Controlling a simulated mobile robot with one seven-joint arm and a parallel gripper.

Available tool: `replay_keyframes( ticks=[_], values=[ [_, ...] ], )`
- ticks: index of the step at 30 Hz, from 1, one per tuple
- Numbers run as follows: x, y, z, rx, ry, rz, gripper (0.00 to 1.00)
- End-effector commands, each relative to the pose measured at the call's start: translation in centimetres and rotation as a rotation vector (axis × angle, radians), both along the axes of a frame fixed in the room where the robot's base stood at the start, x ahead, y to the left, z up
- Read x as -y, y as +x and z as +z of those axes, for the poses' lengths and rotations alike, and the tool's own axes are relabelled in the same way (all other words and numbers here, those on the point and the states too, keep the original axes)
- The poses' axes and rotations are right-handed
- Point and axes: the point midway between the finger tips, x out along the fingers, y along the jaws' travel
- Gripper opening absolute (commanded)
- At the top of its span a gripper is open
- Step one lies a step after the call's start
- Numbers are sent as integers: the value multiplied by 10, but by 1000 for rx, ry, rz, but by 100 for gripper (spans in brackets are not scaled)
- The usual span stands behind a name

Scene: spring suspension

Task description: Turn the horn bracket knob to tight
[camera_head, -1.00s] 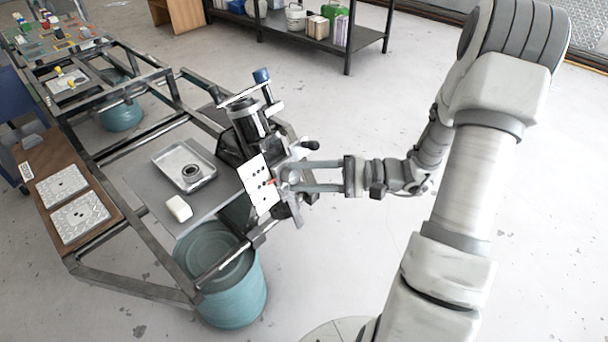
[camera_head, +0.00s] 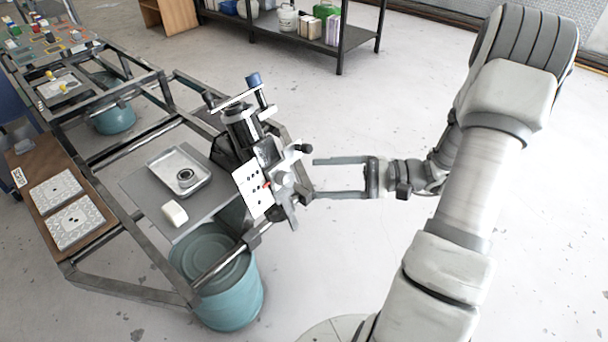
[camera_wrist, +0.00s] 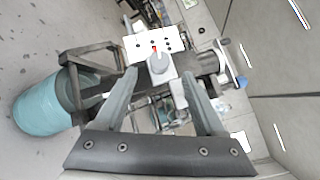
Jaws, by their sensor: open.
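A grey knob (camera_wrist: 158,68) with a red pointer sits at the white marked plate (camera_wrist: 140,45) on the bracket. The pointer points up toward the plate's black dots in the wrist view; the markings are too small to read. In the head view the knob (camera_head: 278,182) and the plate (camera_head: 252,190) are on the right side of the clamp-like assembly (camera_head: 240,128). My gripper (camera_head: 313,178) is open and empty, its fingertips to the right of the knob and apart from it. In the wrist view my gripper (camera_wrist: 159,78) has one finger to each side of the knob.
A black-ended lever (camera_head: 303,148) sticks out just above the upper finger. A metal tray (camera_head: 180,172) with a dark ring and a white block (camera_head: 174,213) lie on the bench plate. A teal drum (camera_head: 222,285) stands below.

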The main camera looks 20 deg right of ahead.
Motion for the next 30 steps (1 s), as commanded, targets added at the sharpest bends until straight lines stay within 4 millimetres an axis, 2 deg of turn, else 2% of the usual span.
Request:
replay_keyframes(
  ticks=[1,6,13,18,30],
  values=[
    [14,-4,2,0,-1,-5,72],
    [53,-18,4,0,-2,-5,72],
    [92,-32,5,0,-1,-2,72],
    [105,-37,5,0,0,-1,72],
    [107,-38,5,0,0,0,72]
  ],
)
